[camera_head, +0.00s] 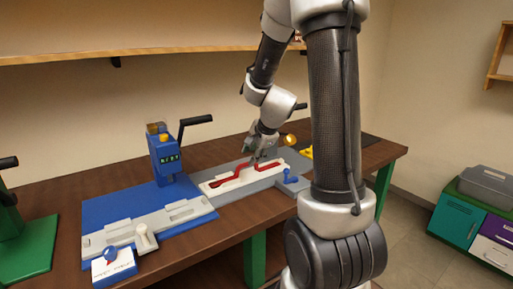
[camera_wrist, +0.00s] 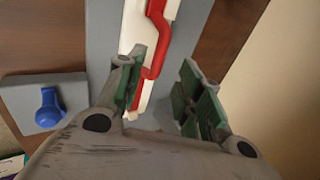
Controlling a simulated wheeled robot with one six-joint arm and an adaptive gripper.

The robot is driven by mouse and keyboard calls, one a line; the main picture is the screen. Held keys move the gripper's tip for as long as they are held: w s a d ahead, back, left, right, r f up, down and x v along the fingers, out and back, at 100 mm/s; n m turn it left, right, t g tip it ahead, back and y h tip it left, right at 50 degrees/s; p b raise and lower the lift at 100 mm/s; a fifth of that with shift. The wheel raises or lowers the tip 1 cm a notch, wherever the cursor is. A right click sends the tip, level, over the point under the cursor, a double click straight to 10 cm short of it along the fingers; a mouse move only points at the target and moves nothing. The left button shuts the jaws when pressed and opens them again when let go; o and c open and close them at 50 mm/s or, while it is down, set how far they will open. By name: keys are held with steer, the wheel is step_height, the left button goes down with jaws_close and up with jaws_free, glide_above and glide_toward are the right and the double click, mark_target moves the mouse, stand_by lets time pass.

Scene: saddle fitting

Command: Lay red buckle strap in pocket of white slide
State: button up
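The red buckle strap (camera_head: 229,179) lies along the white slide (camera_head: 207,191), with a bend near its middle. In the wrist view the strap (camera_wrist: 158,45) runs down over the slide (camera_wrist: 132,28) toward the space between my fingers. My gripper (camera_head: 259,158) is low over the right part of the slide. In the wrist view the green-padded fingers of my gripper (camera_wrist: 163,95) are apart, with the strap's near end closer to the left finger. I cannot tell whether the strap sits fully down in the pocket; the fingers hide part of it.
The slide lies on a grey rail (camera_head: 236,193) on the brown bench (camera_head: 60,192). A blue press (camera_head: 164,158) with a black lever stands to the left. A blue knob (camera_head: 290,176) is at the right front; it also shows in the wrist view (camera_wrist: 49,108).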

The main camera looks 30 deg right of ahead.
steer(key=s+a+r+n+y, duration=0.1)
steer(key=s+a+r+n, duration=0.5)
steer(key=s+r+n, duration=0.35)
steer(key=s+a+r+n+g+h, duration=0.1)
steer(key=s+n, duration=0.7)
steer(key=s, duration=0.9)
step_height(320, 180, up, 2)
steer(key=shift+a+g, duration=0.15)
steer(key=shift+g, duration=0.65)
steer(key=shift+s, duration=0.1)
